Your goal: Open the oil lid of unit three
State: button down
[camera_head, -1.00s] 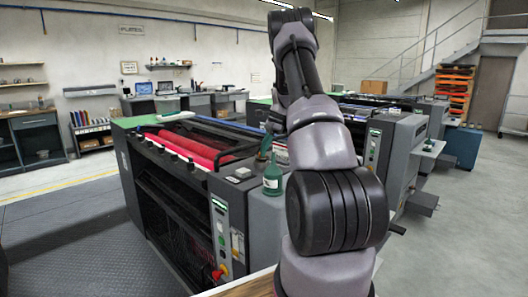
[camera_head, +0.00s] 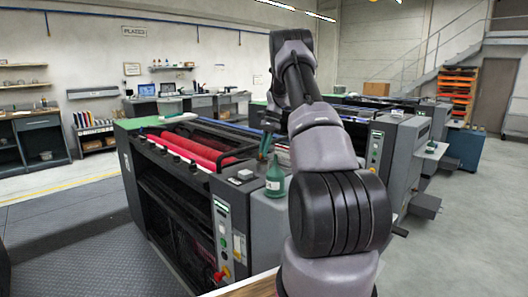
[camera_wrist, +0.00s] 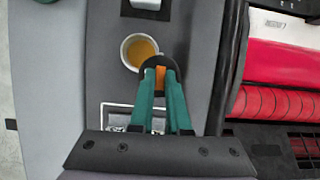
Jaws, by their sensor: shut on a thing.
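In the wrist view, a round pale-rimmed oil opening (camera_wrist: 140,50) shows amber inside on the grey top of a press unit. A black rounded lid (camera_wrist: 148,63) with an orange tab (camera_wrist: 160,76) covers only the lower right edge of the opening. My gripper (camera_wrist: 160,80) has teal fingers closed around the orange tab. Whether the lid is tilted or lifted is hard to tell. In the head view, the teal fingers (camera_head: 265,146) show small over the near unit (camera_head: 262,212), behind a green bottle. No unit number is readable.
The green bottle (camera_head: 275,181) stands on the near unit's corner, close to my arm. Red rollers (camera_head: 196,149) lie left of my gripper. More units (camera_head: 405,150) stand behind on the right. Open floor (camera_head: 455,235) lies at the right.

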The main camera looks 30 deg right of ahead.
jog(key=c, duration=0.9)
grip_release()
jog(key=shift+v, duration=5.4)
jog(key=shift+a+r, duration=0.1)
jog(key=shift+r, duration=0.05)
